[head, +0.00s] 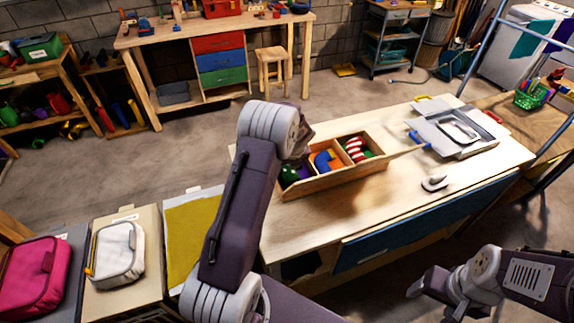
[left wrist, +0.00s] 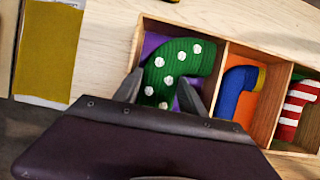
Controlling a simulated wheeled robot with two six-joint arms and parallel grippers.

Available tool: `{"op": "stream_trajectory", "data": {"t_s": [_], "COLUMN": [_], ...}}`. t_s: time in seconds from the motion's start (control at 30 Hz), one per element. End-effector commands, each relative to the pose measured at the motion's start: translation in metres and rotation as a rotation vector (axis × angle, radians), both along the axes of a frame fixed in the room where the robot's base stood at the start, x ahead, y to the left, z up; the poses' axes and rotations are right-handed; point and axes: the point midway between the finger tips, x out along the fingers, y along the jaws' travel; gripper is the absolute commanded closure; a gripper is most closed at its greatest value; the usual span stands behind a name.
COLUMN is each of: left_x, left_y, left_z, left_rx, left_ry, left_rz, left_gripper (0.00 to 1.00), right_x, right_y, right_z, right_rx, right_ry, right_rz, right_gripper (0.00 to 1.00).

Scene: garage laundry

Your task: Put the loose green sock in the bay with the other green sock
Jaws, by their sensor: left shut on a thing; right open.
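A green sock with white dots (left wrist: 178,62) is at the left, purple-floored bay of the wooden divided box (left wrist: 222,75). My left gripper (left wrist: 160,82) is shut on this sock, its fingertips on either side of it. In the head view my left arm hides most of that gripper, and part of the green sock (head: 289,175) shows beside it. I cannot make out a second green sock; the held one covers much of the bay. The box also shows in the head view (head: 333,178). My right gripper (head: 420,287) is open and empty, low beside the table's front right.
The middle bay holds a blue sock (left wrist: 234,90) with a yellow part; the right bay holds a red-and-white striped sock (left wrist: 296,105). A grey tray-like item (head: 452,133) and a small pale object (head: 435,183) lie on the table (head: 400,212). Its front middle is clear.

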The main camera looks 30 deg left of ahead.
Motion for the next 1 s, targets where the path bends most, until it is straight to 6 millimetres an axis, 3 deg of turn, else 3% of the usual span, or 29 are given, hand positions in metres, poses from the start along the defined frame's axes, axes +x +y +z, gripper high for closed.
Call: {"op": "stream_trajectory", "data": {"t_s": [0.3, 0.33, 0.37, 0.73, 0.87, 1.0], "left_x": [0.0, 0.0, 0.0, 0.0, -0.001, -0.01], "left_y": [0.0, 0.0, 0.0, 0.0, -0.003, -0.014], "left_z": [-0.007, -0.007, -0.007, -0.002, 0.017, 0.052], "left_rx": [0.0, 0.0, 0.0, 0.0, 0.001, 0.002], "left_ry": [0.0, 0.0, 0.0, -0.001, -0.003, -0.006], "left_rz": [-0.001, -0.001, -0.001, 0.0, -0.002, -0.002], "left_gripper": [0.91, 0.46, 0.43, 0.43, 0.43, 0.43], "right_x": [0.0, 0.0, 0.0, 0.0, 0.0, 0.0], "right_y": [0.0, 0.0, 0.0, 0.0, 0.0, 0.0], "right_z": [-0.002, -0.002, -0.002, 0.0, 0.002, 0.004], "right_rx": [0.0, 0.0, 0.0, 0.0, 0.0, 0.0], "right_ry": [0.0, 0.0, 0.0, 0.0, 0.0, 0.0], "right_rz": [0.0, 0.0, 0.0, 0.0, 0.0, 0.0], "right_gripper": [0.3, 0.3, 0.3, 0.3, 0.3, 0.3]}}
